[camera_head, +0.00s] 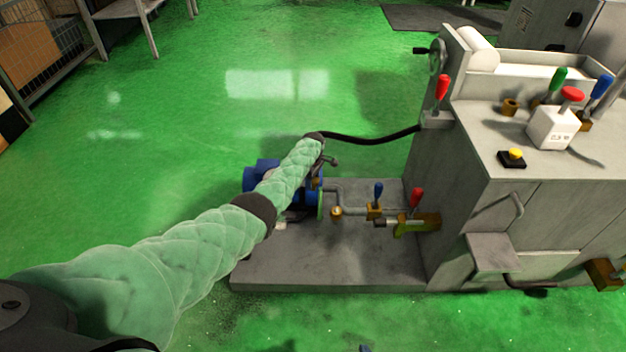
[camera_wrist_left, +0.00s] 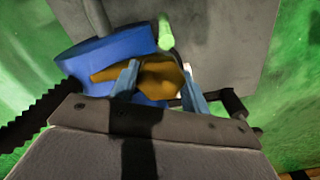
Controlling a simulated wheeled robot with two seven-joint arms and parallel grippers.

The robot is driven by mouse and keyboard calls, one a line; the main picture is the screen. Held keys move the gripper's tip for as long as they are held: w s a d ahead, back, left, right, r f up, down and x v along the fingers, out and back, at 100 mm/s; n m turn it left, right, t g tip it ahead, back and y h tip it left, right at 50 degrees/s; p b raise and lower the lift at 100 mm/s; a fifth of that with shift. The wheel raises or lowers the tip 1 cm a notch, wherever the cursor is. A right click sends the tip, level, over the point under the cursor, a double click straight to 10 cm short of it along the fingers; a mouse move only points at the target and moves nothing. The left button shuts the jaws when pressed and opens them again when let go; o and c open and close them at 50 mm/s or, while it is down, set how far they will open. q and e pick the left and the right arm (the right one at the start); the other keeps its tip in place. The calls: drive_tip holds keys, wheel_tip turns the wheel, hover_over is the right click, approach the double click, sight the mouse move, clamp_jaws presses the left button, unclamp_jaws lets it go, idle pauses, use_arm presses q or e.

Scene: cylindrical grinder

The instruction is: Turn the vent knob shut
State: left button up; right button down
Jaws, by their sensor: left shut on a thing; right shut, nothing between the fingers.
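The vent knob (camera_wrist_left: 162,80) is a brass-coloured piece next to a blue pump body (camera_wrist_left: 110,52) in the left wrist view. My left gripper (camera_wrist_left: 163,88) is shut on it, with one blue finger on each side. In the head view my left arm reaches over the blue pump (camera_head: 262,172), and my left gripper (camera_head: 320,170) is small and partly hidden at its right side. The knob is mostly hidden there. Only a small blue tip of my right gripper (camera_head: 365,348) shows at the bottom edge, away from the pump.
The pump stands on a grey base plate (camera_head: 330,270). Pipes with a blue-handled valve (camera_head: 378,194) and a red-handled valve (camera_head: 416,200) run right to the grinder (camera_head: 470,200). Green floor lies clear to the left.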

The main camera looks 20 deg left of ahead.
use_arm(q)
drive_tip(key=shift+r+m+p, duration=0.1)
drive_tip(key=shift+m+p, duration=0.25)
drive_tip(key=shift+m, duration=1.75)
drive_tip(key=m, duration=0.5)
drive_tip(key=shift+p, duration=0.4)
use_arm(e)
drive_tip(key=s+f+g, duration=0.2)
drive_tip(key=s+f, duration=0.3)
drive_tip(key=shift+s+d+g, duration=0.3)
use_arm(q)
drive_tip(key=shift+m, duration=0.4)
use_arm(e)
drive_tip(key=shift+r, duration=0.1)
use_arm(q)
drive_tip(key=o, duration=1)
use_arm(e)
drive_tip(key=shift+d, duration=0.1)
drive_tip(key=shift+h, duration=0.3)
